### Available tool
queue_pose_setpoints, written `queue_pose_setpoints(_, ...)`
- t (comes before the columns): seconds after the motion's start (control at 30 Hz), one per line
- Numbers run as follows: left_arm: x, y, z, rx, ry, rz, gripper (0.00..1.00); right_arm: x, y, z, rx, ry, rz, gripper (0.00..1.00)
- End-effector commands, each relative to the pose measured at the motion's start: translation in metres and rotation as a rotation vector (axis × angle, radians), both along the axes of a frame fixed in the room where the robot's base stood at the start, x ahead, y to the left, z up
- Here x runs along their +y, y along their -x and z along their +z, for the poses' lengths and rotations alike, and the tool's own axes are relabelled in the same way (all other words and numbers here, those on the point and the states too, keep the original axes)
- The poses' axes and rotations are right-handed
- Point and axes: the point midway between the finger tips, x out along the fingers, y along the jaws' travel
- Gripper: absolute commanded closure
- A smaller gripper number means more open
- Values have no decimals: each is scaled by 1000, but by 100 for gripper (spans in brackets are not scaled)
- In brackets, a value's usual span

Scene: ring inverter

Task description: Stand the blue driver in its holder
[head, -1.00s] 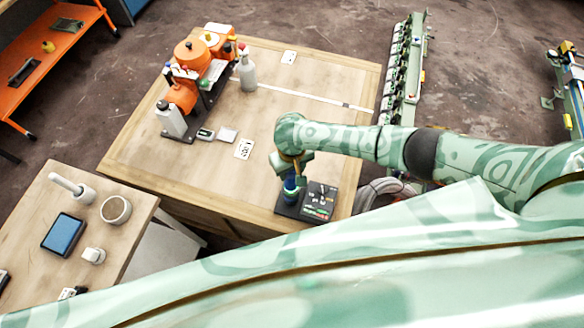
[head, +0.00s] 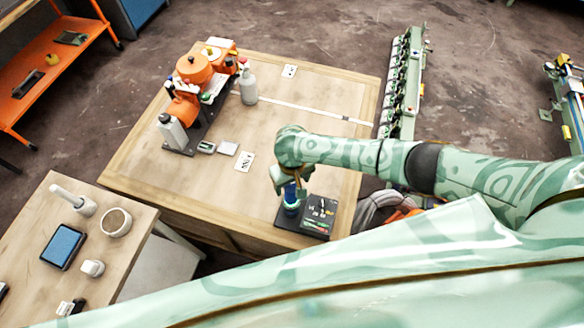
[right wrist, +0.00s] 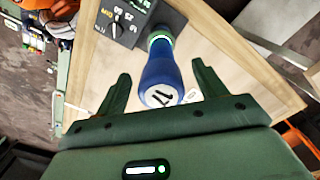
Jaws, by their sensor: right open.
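The blue driver (head: 291,202) stands upright at the left end of a dark station on the wooden table. In the right wrist view the driver (right wrist: 160,78) shows its pale-marked end cap towards me, and its far end meets a green-lit ring (right wrist: 159,38) that looks like the holder. How deep it sits there is hidden. My right gripper (head: 291,184) is above the driver. In the right wrist view the right gripper (right wrist: 163,76) is open, its fingers apart on either side of the driver with visible gaps. My left gripper is not in view.
The dark station has a dial panel (head: 320,211). A black stand with orange containers (head: 194,69) and white bottles is at the table's far left. A side table (head: 30,225) with a blue tray is at lower left. The table's middle is mostly clear.

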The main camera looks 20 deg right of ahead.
Motion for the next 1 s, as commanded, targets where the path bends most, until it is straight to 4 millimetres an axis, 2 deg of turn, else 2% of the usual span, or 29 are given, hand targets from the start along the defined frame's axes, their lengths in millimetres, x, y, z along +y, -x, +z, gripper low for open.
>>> queue_pose_setpoints(0.3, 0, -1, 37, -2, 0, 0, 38, 1, -1, 87, -5, -3, 1, 29)
queue_pose_setpoints(0.5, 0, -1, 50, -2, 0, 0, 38, 0, -1, 131, -5, -2, 2, 29)
queue_pose_setpoints(0.7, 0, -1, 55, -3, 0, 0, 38, 1, 0, 152, -3, -3, 0, 29)
queue_pose_setpoints(1.0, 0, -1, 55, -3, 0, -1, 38, 3, 1, 153, -4, -6, 6, 29)
